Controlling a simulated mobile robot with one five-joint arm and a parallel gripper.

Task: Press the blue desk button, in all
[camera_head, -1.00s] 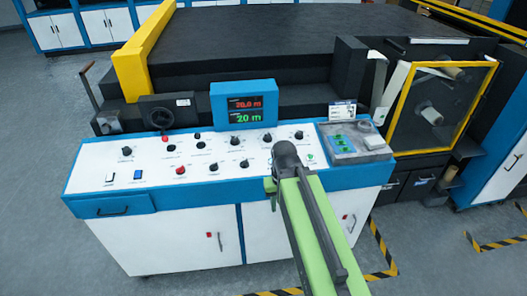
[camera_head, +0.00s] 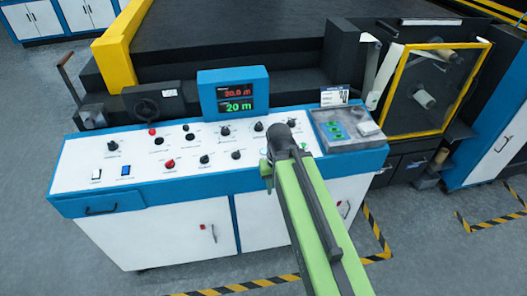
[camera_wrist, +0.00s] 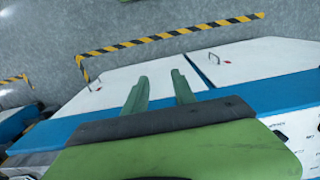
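The blue desk button (camera_head: 126,170) is a small blue rectangle on the white top of the control desk (camera_head: 75,165), near its front left. A white button (camera_head: 97,174) sits just left of it. In the head view my green arm reaches up from the bottom to the desk's front right edge, well right of the blue button. In the wrist view my gripper (camera_wrist: 158,80) has two green fingers apart with nothing between them. They show against the white cabinet doors below the desk top. The blue button is not seen in the wrist view.
Several black knobs and red buttons stand on the panel. A display (camera_head: 235,92) rises at its back. A grey tray (camera_head: 345,131) with green items lies at the right end. A wheel (camera_head: 150,108) and a lever stand behind the left end. Floor in front is clear, with striped tape.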

